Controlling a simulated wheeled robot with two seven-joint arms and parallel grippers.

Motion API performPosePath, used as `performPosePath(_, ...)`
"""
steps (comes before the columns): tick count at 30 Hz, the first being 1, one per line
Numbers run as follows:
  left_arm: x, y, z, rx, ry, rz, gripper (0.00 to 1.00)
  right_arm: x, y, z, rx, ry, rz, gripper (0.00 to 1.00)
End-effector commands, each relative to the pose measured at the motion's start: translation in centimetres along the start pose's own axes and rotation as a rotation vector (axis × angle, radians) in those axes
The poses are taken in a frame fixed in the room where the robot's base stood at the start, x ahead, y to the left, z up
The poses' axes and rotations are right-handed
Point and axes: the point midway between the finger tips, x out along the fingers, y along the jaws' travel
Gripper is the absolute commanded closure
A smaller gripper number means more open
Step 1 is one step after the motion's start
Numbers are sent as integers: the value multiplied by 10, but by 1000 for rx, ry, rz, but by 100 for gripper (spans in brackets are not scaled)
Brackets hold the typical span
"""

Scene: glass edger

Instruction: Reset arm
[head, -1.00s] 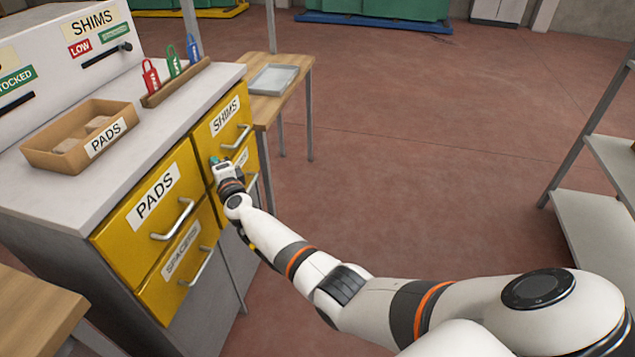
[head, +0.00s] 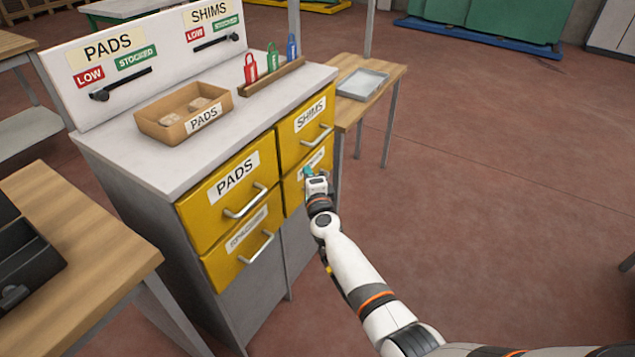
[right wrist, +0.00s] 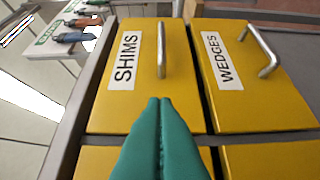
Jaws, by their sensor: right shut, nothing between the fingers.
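My right arm comes in from the lower right in the head view, and its gripper (head: 308,173) is in front of the yellow drawers on the right side of the cabinet. In the right wrist view the teal fingers (right wrist: 160,102) are pressed together with nothing between them. Beyond the tips are the shims drawer (right wrist: 112,80) and the wedges drawer (right wrist: 262,105). The fingertips are apart from both handles. All visible drawers look shut. My left gripper does not show.
The cabinet top (head: 120,145) holds a pads box (head: 160,128) and a rail with red, green and blue tags. A wooden table (head: 95,270) with a black tray (head: 30,262) stands at the left. A side table with a grey tray (head: 362,84) stands behind. The floor at the right is open.

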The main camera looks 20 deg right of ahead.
Motion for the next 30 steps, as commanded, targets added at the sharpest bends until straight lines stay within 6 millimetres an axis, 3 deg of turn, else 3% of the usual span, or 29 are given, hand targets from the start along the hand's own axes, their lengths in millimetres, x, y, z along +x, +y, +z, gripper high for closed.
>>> performPosePath(3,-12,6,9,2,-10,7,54,-24,2,1,0,-1,-2,100)
performPosePath(7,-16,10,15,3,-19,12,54,-41,0,0,1,0,-2,100)
performPosePath(17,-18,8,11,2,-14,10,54,-54,-8,1,-18,3,-12,100)
performPosePath(20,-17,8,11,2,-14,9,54,-65,-37,-2,-94,29,-61,100)
performPosePath(23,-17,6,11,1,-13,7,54,-90,-92,-6,-239,86,-152,100)
performPosePath(26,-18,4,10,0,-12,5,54,-128,-158,-8,-420,174,-267,100)
performPosePath(30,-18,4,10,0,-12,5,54,-194,-243,-6,-654,323,-421,100)
